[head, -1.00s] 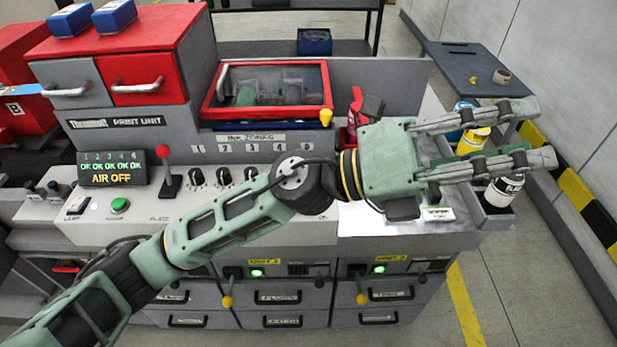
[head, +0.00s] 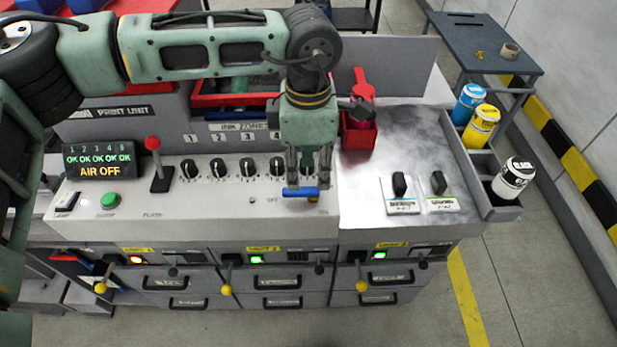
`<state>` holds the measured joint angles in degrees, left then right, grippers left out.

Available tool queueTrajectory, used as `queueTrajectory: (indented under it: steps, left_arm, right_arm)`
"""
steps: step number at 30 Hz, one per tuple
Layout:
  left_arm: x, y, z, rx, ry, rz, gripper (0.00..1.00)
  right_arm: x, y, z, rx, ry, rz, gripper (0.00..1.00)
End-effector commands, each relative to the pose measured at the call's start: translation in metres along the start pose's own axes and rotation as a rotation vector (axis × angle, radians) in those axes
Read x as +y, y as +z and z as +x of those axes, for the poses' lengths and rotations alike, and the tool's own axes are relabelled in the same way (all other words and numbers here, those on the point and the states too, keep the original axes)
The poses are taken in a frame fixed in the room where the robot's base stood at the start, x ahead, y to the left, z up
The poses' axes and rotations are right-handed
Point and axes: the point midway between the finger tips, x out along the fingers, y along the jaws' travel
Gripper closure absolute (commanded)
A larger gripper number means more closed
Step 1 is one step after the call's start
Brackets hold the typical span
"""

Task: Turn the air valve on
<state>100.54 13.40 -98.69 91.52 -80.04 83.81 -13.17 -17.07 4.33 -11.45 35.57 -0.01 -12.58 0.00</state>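The display (head: 99,161) reads AIR OFF in yellow under a row of green OK marks. A small blue handle (head: 300,192), which looks like the air valve, lies crosswise near the front right of the grey control panel. My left gripper (head: 309,183) points down over that handle. Its two fingers are apart, with a gap between them, and their tips are at or just behind the handle. I cannot tell whether they touch it. The fingers and palm hide part of the panel behind. My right gripper is not in view.
Black knobs (head: 218,168) and a red-topped lever (head: 153,143) stand left of the gripper. A red holder (head: 359,133) and two black switches (head: 400,184) are to the right. Bottles, one yellow (head: 482,124), sit in the side tray. Yellow-tipped levers (head: 227,290) hang below the panel.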

Motion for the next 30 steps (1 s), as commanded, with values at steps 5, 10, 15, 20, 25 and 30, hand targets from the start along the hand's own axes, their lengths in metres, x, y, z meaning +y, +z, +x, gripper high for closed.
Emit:
queueTrajectory:
  steps: [5, 10, 15, 20, 25, 30]
  left_arm:
    - [-0.001, 0.000, 0.026, 0.001, -0.004, 0.000, 0.66]
    - [-0.001, 0.001, 0.046, -0.002, -0.003, -0.001, 0.66]
    - [-0.001, 0.001, 0.053, -0.003, -0.002, -0.001, 0.66]
    - [-0.001, 0.001, 0.054, -0.004, -0.001, -0.001, 0.66]
    - [-0.001, 0.001, 0.054, -0.004, -0.002, -0.001, 0.79]
    - [-0.001, 0.001, 0.053, -0.004, -0.002, -0.001, 0.94]
  right_arm:
    - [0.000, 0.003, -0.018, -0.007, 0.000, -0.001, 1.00]
    - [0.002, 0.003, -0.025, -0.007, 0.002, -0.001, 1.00]
    - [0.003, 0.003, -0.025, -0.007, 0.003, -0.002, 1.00]
    - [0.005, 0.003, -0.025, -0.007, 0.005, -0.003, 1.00]
    - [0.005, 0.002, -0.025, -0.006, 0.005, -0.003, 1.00]
    - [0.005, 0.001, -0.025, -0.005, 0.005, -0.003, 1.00]
